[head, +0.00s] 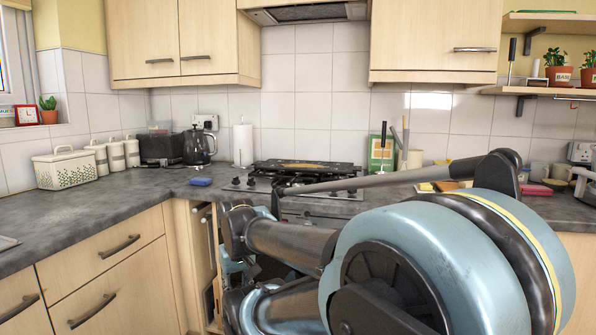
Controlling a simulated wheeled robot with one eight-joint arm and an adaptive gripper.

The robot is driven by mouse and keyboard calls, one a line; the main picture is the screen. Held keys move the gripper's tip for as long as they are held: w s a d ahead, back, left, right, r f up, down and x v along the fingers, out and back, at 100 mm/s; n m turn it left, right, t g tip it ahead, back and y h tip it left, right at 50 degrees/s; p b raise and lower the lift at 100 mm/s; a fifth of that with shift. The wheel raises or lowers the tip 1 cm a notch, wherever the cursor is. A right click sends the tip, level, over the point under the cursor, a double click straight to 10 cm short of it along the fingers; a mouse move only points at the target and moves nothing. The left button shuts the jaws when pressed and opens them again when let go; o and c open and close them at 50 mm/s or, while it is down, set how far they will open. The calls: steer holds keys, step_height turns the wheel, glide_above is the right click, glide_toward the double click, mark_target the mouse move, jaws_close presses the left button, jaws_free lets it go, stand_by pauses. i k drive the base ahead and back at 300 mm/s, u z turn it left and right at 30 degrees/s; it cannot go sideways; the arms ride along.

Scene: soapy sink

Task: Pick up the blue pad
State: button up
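The blue pad (200,182) is a small flat block lying on the dark grey counter (130,205), left of the hob. Nothing touches it from above, and it shows in full. My arm fills the lower right of the head view, and part of it stands in front of the oven and the counter front. I cannot make out my gripper's fingers in this view. No part of my arm is seen touching the pad.
The hob (291,178) is right of the pad. A black kettle (199,146), a toaster (161,148) and a paper towel roll (243,145) stand behind it. A cream bread bin (65,168) is at left. The counter left of the pad is clear.

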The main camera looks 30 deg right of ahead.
mark_target(196, 181)
steer(key=i, duration=0.4)
steer(key=z, duration=0.7)
